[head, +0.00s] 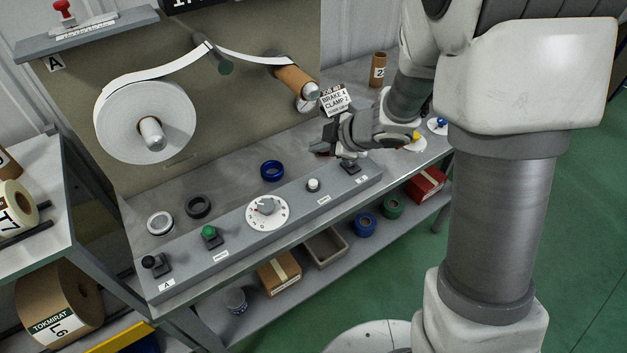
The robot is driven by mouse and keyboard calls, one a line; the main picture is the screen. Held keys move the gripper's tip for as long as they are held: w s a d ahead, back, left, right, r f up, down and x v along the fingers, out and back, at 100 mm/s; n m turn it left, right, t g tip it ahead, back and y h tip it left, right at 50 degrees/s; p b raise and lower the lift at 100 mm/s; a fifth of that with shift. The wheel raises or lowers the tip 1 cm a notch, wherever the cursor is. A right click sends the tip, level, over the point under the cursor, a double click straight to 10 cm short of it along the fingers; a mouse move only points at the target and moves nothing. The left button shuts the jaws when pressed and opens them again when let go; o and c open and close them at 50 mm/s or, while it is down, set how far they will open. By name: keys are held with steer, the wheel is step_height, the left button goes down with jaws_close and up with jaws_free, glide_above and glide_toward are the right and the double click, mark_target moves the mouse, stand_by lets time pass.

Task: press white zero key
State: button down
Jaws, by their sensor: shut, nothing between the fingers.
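The white key (313,184) is a small round white button on a dark base. It stands on the sloped grey control panel (225,254), between the white dial (267,212) and a black switch (350,167) at the panel's right end. A small label lies in front of it, too small to read. My gripper (331,148) is above and behind the panel's right end, up and a little right of the white key and apart from it. It looks shut and empty; its fingertips are small and partly hard to make out.
A green button (209,232) and a black-knobbed lever (155,263) stand on the panel's left part. A blue ring (272,170) and other rings lie behind it. A white roll (146,121) and a brown core (295,79) hang on the backboard. A sign stands behind my gripper.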

steer(key=b, duration=0.8)
glide_above(317, 188)
step_height(317, 188, down, 7)
steer(key=shift+f, duration=0.2)
steer(key=shift+f+b, duration=0.3)
steer(key=shift+f, duration=0.4)
stand_by(1.0)
steer(key=shift+f, duration=0.4)
steer(key=shift+f+b, duration=0.55)
stand_by(0.5)
steer(key=shift+r, duration=0.15)
steer(key=shift+r+p, duration=0.8)
steer(key=shift+p, duration=0.25)
steer(key=shift+r, duration=0.1)
